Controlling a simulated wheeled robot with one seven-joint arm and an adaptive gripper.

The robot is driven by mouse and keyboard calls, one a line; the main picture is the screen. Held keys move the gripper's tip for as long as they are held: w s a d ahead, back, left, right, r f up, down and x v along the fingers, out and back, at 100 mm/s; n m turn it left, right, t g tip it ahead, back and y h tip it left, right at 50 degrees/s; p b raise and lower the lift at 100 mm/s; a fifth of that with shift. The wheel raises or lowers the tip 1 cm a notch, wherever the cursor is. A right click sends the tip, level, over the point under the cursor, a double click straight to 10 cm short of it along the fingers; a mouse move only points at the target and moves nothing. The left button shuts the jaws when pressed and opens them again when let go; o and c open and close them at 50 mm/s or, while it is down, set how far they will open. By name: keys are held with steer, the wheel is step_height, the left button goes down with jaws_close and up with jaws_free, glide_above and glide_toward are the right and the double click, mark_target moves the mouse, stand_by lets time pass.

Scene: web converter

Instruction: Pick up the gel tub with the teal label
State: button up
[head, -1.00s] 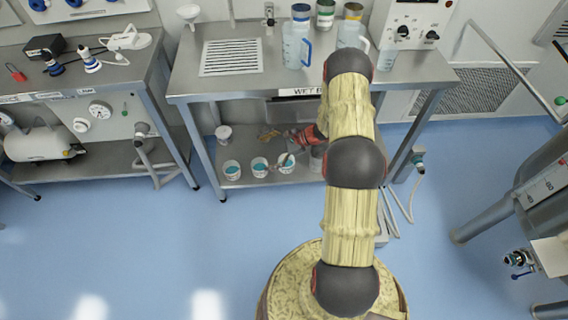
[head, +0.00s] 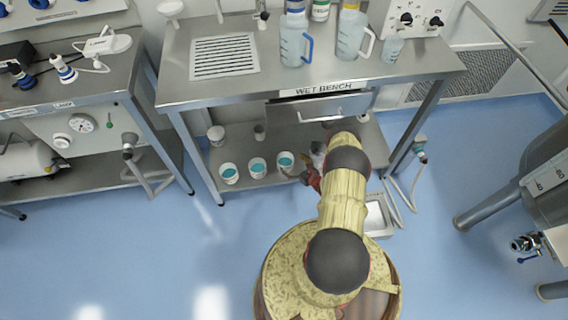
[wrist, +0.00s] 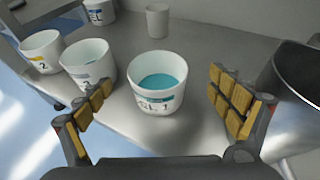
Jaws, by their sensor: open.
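A white tub (wrist: 160,82) with teal gel inside stands upright in the middle of the wrist view. Its label appears teal and reads something like "GEL 1". It is the rightmost of three tubs on the lower shelf in the head view (head: 286,161). My gripper (wrist: 163,105) is open, one padded finger on each side of the tub in the picture, with no contact visible. In the head view it is largely hidden beside this tub (head: 302,176). A second tub (wrist: 88,64) stands close to its left, label partly hidden. A third tub (wrist: 42,52) has a yellow label marked 2.
The tubs stand on the wet bench's steel lower shelf (wrist: 215,50), under the bench top (head: 265,80). A steel vessel (wrist: 290,85) is close on the right. A white cup (wrist: 157,20) and another labelled tub (wrist: 100,10) stand farther back.

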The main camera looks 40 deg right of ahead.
mark_target(280, 155)
steer(key=b+x, duration=0.1)
steer(key=x, duration=0.1)
steer(key=b+x, duration=0.1)
steer(key=x, duration=0.1)
steer(key=b+x, duration=0.1)
steer(key=x, duration=0.1)
steer(key=shift+s+a+f, duration=0.15)
steer(key=shift+a+f, duration=0.1)
steer(key=shift+w, duration=0.3)
steer(key=shift+c, duration=0.9)
steer(key=c, duration=1.1)
steer(key=shift+d+r, duration=0.1)
steer(key=shift+r, duration=0.05)
steer(key=shift+c, duration=0.4)
